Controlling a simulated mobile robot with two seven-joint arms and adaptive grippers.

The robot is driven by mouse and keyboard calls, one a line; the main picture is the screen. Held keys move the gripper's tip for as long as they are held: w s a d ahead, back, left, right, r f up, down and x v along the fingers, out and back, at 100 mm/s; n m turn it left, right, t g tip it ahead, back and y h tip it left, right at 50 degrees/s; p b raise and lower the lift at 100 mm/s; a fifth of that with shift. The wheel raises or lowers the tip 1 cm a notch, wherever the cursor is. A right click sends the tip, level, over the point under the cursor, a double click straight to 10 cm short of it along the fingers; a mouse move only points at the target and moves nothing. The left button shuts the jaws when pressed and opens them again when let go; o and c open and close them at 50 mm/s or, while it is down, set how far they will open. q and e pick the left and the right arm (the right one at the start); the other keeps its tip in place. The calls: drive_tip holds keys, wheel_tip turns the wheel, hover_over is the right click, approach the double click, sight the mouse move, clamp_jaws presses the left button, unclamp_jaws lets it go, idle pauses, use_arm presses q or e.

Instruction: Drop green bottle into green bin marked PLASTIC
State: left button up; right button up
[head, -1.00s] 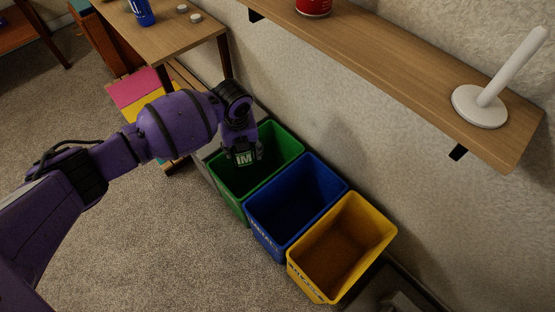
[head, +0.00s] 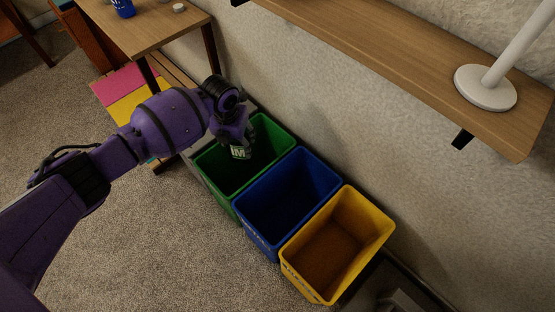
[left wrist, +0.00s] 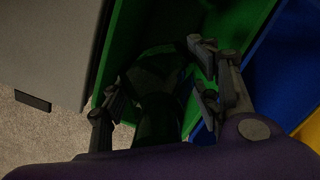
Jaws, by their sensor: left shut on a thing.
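My left gripper (head: 240,152) hangs over the opening of the green bin (head: 278,128), fingers pointing down. It is shut on a dark green bottle, of which little shows in the head view. In the left wrist view the bottle (left wrist: 158,112) sits between the two fingers (left wrist: 160,95), dark against the green bin's inside (left wrist: 235,22). The bottle's lower end is hard to make out in the shadow. The green bin's marking is hidden or unreadable from here. My right gripper is not in view.
A blue bin (head: 322,165) and a yellow bin (head: 378,212) stand in a row beside the green one, along the wall. A wooden shelf (head: 400,60) with a white holder (head: 486,92) is above right. A wooden table (head: 160,30) with a blue can (head: 123,8) stands behind.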

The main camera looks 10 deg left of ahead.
use_arm(q)
wheel_tip(320, 180, down, 2)
drive_tip(key=shift+b, duration=0.4)
drive_tip(key=o, duration=0.9)
wheel_tip(320, 180, up, 12)
drive_tip(key=s, duration=0.1)
drive_tip(key=shift+s, duration=0.25)
